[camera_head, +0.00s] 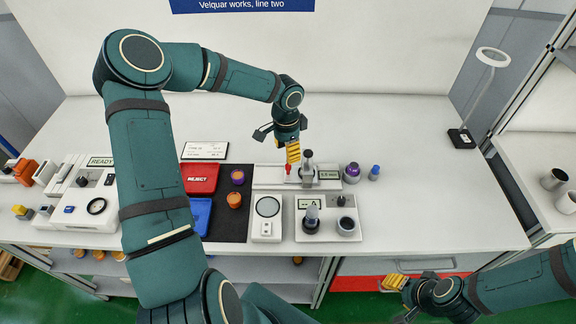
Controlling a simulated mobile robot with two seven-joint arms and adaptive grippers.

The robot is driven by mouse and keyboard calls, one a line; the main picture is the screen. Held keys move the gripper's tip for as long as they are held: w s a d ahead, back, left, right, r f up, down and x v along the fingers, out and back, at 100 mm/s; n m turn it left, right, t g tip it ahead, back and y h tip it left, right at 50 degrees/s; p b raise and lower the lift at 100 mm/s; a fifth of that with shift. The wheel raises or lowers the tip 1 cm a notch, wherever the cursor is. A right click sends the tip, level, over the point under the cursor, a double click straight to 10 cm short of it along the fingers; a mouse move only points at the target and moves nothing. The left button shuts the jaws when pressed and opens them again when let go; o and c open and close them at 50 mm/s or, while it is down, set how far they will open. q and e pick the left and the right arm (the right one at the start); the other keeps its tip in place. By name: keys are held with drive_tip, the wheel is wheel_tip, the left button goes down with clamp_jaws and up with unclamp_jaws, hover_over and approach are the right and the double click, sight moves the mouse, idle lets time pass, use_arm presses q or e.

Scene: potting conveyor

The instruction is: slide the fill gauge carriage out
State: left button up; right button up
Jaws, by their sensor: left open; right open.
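The fill gauge (268,176) is a low pale unit at the back middle of the bench, with a small display reading about 5.5 mm at its right end. Its carriage appears to be the grey block with an upright dark-topped knob (307,160), beside a small red pointer. My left gripper (280,146) is open just behind and left of the knob, pointing down, with a yellow finger pad near the red pointer. I cannot tell whether it touches anything. My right gripper (398,298) is open and empty, low in front of the bench at the lower right.
A purple-topped jar (352,173) and a small blue-capped item (374,172) stand right of the gauge. In front are a round-dial unit (267,230) and a unit marked A (329,234). A red REJECT tray (200,178) lies left.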

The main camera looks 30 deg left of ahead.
sight(287, 165)
use_arm(q)
wheel_tip(287, 165, down, 7)
drive_tip(key=shift+d, duration=0.1)
idle(0.4)
clamp_jaws()
drive_tip(key=shift+s, duration=0.1)
